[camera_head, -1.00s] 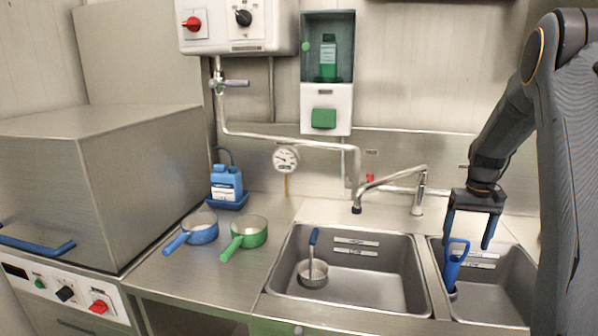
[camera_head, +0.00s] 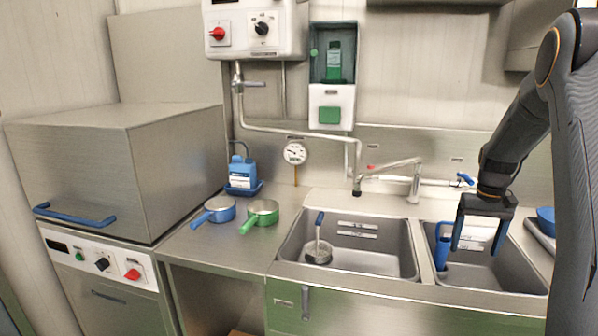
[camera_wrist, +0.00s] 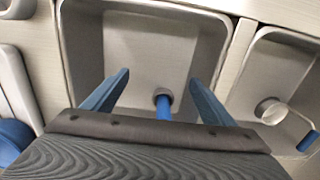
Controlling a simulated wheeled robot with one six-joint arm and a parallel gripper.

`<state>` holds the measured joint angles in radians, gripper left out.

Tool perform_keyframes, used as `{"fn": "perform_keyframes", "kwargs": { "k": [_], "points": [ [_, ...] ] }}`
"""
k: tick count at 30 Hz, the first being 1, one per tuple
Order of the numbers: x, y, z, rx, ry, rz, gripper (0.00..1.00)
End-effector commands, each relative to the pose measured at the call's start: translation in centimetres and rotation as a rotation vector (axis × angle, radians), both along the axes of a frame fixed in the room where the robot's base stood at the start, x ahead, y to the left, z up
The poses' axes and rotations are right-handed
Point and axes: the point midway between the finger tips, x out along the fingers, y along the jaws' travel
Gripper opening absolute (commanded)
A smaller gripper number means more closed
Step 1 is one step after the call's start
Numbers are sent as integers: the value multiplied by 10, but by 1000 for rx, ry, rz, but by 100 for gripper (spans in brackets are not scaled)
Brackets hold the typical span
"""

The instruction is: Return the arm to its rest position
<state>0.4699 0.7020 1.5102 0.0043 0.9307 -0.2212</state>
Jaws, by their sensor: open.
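A blue-handled tool (camera_head: 443,252) stands in that basin, left of the fingers in the head view. In the wrist view my gripper (camera_wrist: 158,78) shows two spread fingers, with a blue handle (camera_wrist: 163,104) visible between them, apart from them and lower in the basin. My dark arm comes down from the upper right of the head view.
The left basin (camera_head: 375,263) holds a ladle (camera_head: 318,250). A blue pan (camera_head: 220,210) and a green pan (camera_head: 262,210) sit on the counter. The faucet (camera_head: 415,180) stands behind the basins. A blue bowl (camera_head: 546,215) is at the right. A large steel box (camera_head: 170,165) stands left.

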Motion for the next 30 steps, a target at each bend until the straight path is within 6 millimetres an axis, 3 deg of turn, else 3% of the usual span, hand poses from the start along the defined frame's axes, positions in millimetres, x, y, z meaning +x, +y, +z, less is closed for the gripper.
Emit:
{"fn": "perform_keyframes", "kwargs": {
  "k": [8, 17, 20, 23, 27, 30],
  "points": [
    [-11, 43, 8, -5, -10, 29, 78],
    [-44, 117, 17, -12, -28, 82, 78],
    [-67, 151, 20, -14, -38, 108, 78],
    [-101, 194, 22, -17, -52, 143, 78],
    [-163, 249, 20, -19, -74, 193, 78],
    [-203, 275, 16, -18, -86, 222, 78]
  ]
}}
